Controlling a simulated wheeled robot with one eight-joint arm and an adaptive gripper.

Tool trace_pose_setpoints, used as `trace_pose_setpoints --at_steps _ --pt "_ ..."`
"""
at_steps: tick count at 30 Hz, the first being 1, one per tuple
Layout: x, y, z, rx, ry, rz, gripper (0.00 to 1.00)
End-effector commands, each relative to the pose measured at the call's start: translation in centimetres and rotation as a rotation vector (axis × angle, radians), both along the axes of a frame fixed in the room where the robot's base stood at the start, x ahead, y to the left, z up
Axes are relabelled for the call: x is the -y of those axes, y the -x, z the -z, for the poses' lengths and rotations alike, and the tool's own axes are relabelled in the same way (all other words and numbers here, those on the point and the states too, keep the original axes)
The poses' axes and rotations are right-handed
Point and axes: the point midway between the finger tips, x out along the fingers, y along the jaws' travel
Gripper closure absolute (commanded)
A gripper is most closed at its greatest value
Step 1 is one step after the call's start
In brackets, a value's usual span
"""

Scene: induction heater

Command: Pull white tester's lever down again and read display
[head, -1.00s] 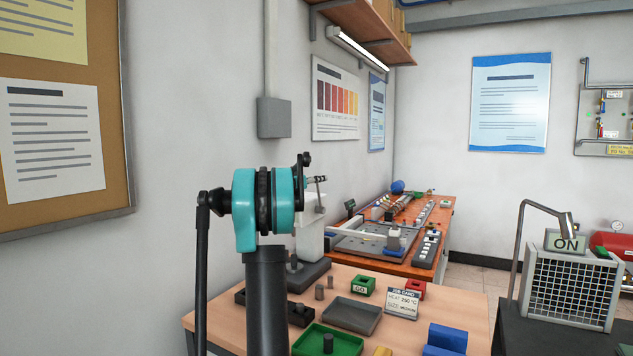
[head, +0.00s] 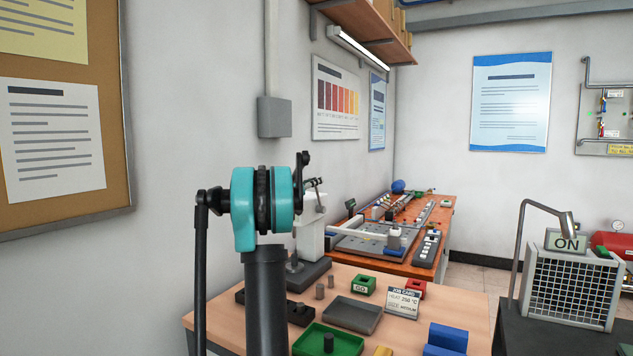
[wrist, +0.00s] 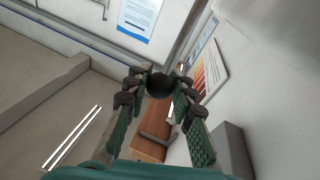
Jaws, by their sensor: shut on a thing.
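The white tester (head: 309,238) stands on a dark base at the back left of the wooden table, partly behind my arm. In the wrist view, a dark round knob (wrist: 159,86), apparently the end of the tester's lever, sits between my finger pads. My gripper (wrist: 162,84) is shut on it. The rest of the lever cannot be made out clearly, and I cannot read a tester display.
The wooden table holds a grey tray (head: 352,316), a green tray (head: 318,343), a green GO box (head: 364,286), a red box (head: 415,289), a job card (head: 403,301) reading 250 °C and blue blocks (head: 446,338). The wall is close at left.

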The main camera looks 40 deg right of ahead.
Motion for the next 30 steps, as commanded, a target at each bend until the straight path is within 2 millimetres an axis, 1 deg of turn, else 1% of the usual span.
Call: trace_pose_setpoints --at_steps 9,15,21,30 --pt "-2.8 1.1 2.0 0.094 0.233 -0.001 1.00" --pt "-4.1 1.6 3.3 0.149 0.361 -0.001 1.00" --pt "-4.9 2.0 4.3 0.185 0.450 0.001 1.00" --pt "-5.4 2.2 4.9 0.208 0.503 0.000 1.00"
